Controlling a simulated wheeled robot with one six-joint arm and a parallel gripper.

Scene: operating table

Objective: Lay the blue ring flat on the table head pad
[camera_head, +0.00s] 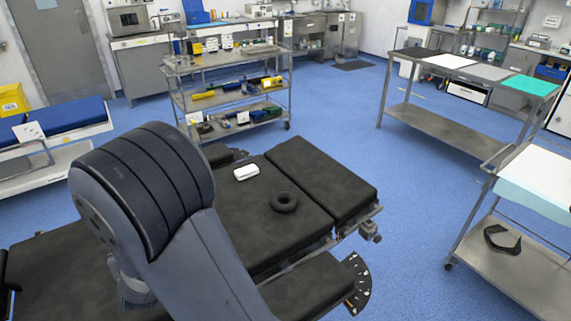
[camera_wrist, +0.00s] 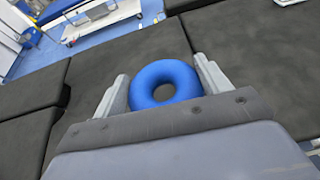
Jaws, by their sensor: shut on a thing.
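The blue ring (camera_wrist: 166,86) is between the two grey fingers of my gripper (camera_wrist: 161,69) in the wrist view. My gripper is shut on its outer sides, and the ring's hole faces the camera. Black table padding (camera_wrist: 140,58) lies behind the ring, with seams between its sections. I cannot tell the gap between ring and padding. In the head view my arm hides the ring and gripper. The operating table there has black pads, with a separate section (camera_head: 322,178) at its right end. I cannot tell which section is the head pad.
A black ring (camera_head: 284,202) and a small white object (camera_head: 246,172) lie on the table's middle pad. A steel cart with tools (camera_head: 228,95) stands behind. A steel trolley (camera_head: 520,262) stands at the right. Blue floor is clear between.

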